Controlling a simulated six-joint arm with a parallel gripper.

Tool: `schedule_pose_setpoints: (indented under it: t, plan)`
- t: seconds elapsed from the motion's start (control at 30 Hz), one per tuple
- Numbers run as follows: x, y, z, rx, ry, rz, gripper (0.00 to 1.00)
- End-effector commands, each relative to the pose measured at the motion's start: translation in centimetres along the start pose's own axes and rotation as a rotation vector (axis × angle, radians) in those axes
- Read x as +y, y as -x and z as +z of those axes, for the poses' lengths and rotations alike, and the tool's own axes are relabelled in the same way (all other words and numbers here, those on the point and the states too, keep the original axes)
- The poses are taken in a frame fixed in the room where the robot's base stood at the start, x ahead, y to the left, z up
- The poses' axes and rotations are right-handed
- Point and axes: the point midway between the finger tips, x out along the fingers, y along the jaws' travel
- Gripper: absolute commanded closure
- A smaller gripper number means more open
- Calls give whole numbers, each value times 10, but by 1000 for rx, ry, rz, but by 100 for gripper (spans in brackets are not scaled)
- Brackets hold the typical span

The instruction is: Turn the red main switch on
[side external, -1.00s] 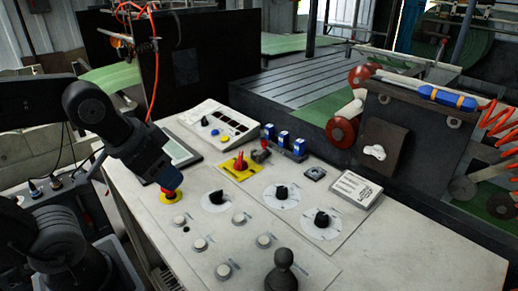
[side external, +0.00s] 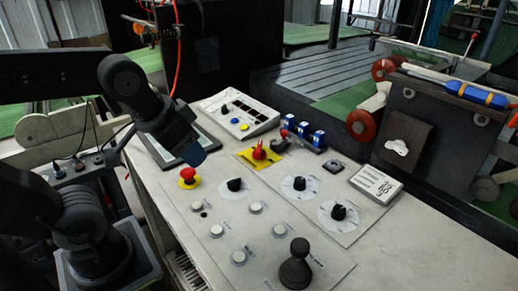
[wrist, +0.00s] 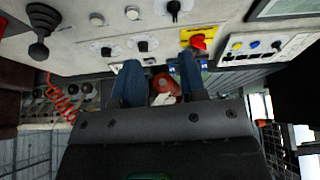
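The red main switch (side external: 260,150) is a red rotary handle on a yellow plate (side external: 247,159), on the panel in the side view. It also shows in the wrist view (wrist: 198,42), at the upper right, near the tip of one finger. My gripper (side external: 195,152) is above the panel, left of the switch and apart from it. In the wrist view its two blue fingers (wrist: 160,75) stand apart with nothing held between them. The exact position of the switch handle is too small to read.
A red mushroom button (side external: 188,174) sits on a yellow base just below my gripper. Black dials (side external: 235,185), white push buttons and a black joystick (side external: 296,265) stand on the panel. Blue breakers (side external: 302,133) and a small red-tipped lever stand close behind the switch.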

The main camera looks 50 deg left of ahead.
Motion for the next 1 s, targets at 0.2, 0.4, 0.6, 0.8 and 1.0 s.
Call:
schedule_pose_setpoints:
  t: [0.2,0.4,0.6,0.8,1.0]
  plan:
    - [-13,-5,-70,-127,195,-35,62]
    - [-35,-31,-136,-254,406,-84,62]
    - [-62,-72,-187,-366,598,-141,62]
    - [-79,-102,-209,-428,710,-179,62]
    - [-83,-114,-210,-442,734,-188,62]
